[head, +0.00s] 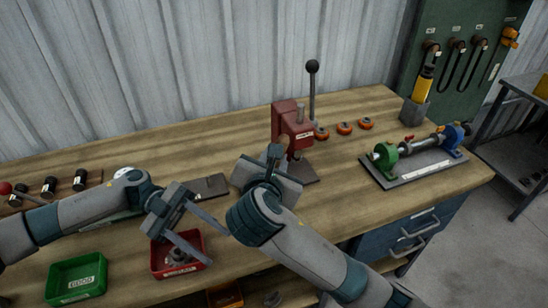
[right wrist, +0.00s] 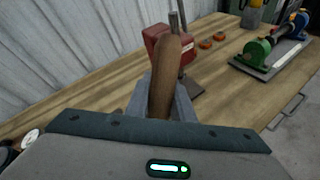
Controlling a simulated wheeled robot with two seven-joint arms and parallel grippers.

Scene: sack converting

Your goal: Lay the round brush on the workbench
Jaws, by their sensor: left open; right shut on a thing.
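The round brush shows in the right wrist view as a brown wooden handle (right wrist: 168,82), standing up between the fingers of my right gripper (right wrist: 170,100). My right gripper (head: 272,160) is shut on it, above the workbench (head: 345,205) and in front of the red press. In the head view the gripper and arm mostly hide the brush, and I cannot make out its bristles. My left gripper (head: 217,246) is open and empty, its fingers spread above the red bin near the bench's front edge.
A red lever press (head: 286,120) stands just behind my right gripper, with orange rings (head: 344,128) beside it. A green-and-blue fixture (head: 412,157) sits at the right. A red bin (head: 160,262) and green bin (head: 76,279) are at the front left. Bare wood lies right of the press.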

